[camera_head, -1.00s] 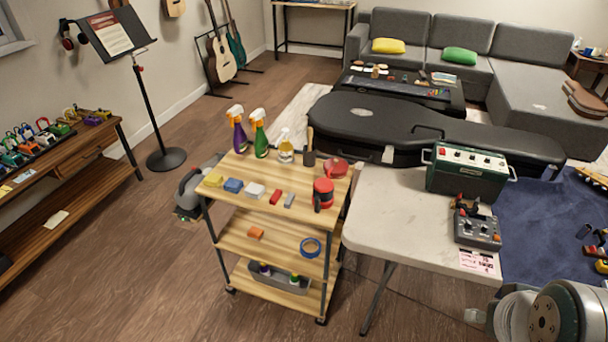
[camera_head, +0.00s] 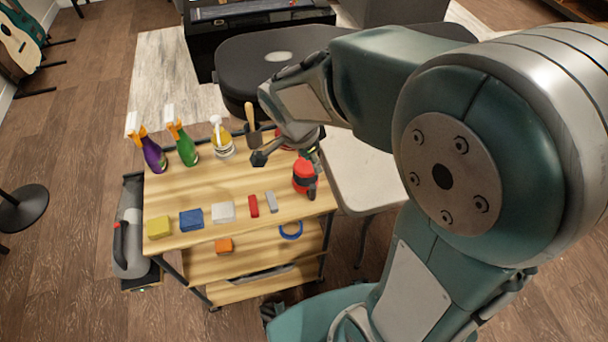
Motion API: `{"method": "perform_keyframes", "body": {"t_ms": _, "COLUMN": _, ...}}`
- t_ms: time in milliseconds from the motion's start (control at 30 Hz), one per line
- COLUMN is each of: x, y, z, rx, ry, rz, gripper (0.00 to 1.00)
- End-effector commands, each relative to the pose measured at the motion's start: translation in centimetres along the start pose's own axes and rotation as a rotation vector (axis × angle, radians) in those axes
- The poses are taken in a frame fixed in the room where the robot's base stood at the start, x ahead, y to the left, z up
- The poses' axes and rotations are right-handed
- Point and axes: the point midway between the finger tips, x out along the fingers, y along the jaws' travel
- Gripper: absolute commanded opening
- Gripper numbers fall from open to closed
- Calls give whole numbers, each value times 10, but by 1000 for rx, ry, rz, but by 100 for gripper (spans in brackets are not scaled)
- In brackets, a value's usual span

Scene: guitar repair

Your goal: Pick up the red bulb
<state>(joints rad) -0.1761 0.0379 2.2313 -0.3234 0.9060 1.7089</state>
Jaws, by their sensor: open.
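The red bulb (camera_head: 284,147) is a rounded red thing at the far right of the cart's wooden top. Only a small part of it shows; my gripper covers the rest. My gripper (camera_head: 286,157) is open and points down at the bulb, with one dark finger to its left and the other to its right. I cannot tell whether the fingers touch it.
A red and black canister (camera_head: 304,178) stands just in front of my gripper. Spray bottles (camera_head: 187,148) stand at the back left, and coloured blocks (camera_head: 192,219) line the front. A white table (camera_head: 365,180) adjoins the cart's right side.

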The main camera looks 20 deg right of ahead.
Motion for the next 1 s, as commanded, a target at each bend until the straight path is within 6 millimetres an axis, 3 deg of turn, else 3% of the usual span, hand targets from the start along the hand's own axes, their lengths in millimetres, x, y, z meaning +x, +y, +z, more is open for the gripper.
{"method": "perform_keyframes", "body": {"t_ms": 133, "x": 35, "y": -18, "z": 15, "rx": 208, "ry": 57, "rz": 74, "gripper": 42}}
{"method": "perform_keyframes", "body": {"t_ms": 333, "x": 61, "y": -31, "z": 29, "rx": 388, "ry": 122, "rz": 106, "gripper": 42}}
{"method": "perform_keyframes", "body": {"t_ms": 467, "x": 70, "y": -33, "z": 34, "rx": 423, "ry": 136, "rz": 111, "gripper": 42}}
{"method": "perform_keyframes", "body": {"t_ms": 700, "x": 107, "y": -28, "z": 30, "rx": 424, "ry": 138, "rz": 112, "gripper": 42}}
{"method": "perform_keyframes", "body": {"t_ms": 1000, "x": 136, "y": -20, "z": 23, "rx": 425, "ry": 135, "rz": 114, "gripper": 42}}
